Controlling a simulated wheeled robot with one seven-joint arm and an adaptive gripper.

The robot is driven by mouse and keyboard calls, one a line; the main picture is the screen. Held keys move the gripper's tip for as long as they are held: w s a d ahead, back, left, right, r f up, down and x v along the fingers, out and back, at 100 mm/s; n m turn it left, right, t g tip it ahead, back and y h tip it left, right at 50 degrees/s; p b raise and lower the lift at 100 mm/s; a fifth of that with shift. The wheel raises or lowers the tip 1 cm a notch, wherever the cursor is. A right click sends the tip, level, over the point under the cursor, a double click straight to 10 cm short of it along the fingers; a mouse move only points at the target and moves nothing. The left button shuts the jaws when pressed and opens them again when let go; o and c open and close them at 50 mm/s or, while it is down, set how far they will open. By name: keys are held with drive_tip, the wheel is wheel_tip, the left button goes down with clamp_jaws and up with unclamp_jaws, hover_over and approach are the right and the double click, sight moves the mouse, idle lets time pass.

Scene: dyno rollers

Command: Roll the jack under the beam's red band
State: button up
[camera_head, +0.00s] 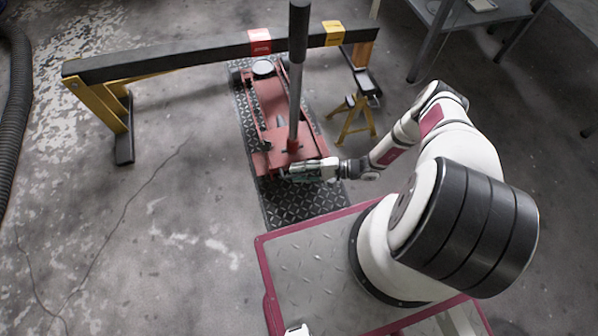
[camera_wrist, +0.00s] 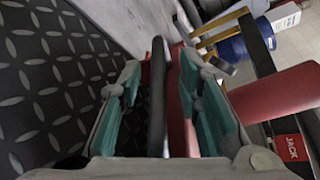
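The red jack (camera_head: 273,100) lies on a dark tread-plate strip, its long handle (camera_head: 298,35) standing up and crossing in front of the beam. Its pale round saddle (camera_head: 263,68) shows just on the near side of the beam's red band (camera_head: 260,42); I cannot tell the exact offset underneath. The dark beam (camera_head: 180,56) spans the back. My gripper (camera_head: 296,171) is at the jack's near end. In the wrist view my gripper (camera_wrist: 160,105) has its teal pads apart on either side of a dark bar (camera_wrist: 157,95), with gaps showing.
A yellow band (camera_head: 333,33) marks the beam farther right. A yellow leg (camera_head: 105,108) holds the beam's left end. A small yellow stand (camera_head: 354,118) is close to the jack's right. A grey table (camera_head: 470,14) stands back right.

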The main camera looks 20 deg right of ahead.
drive_tip(key=v, duration=1.2)
drive_tip(key=shift+w, duration=0.1)
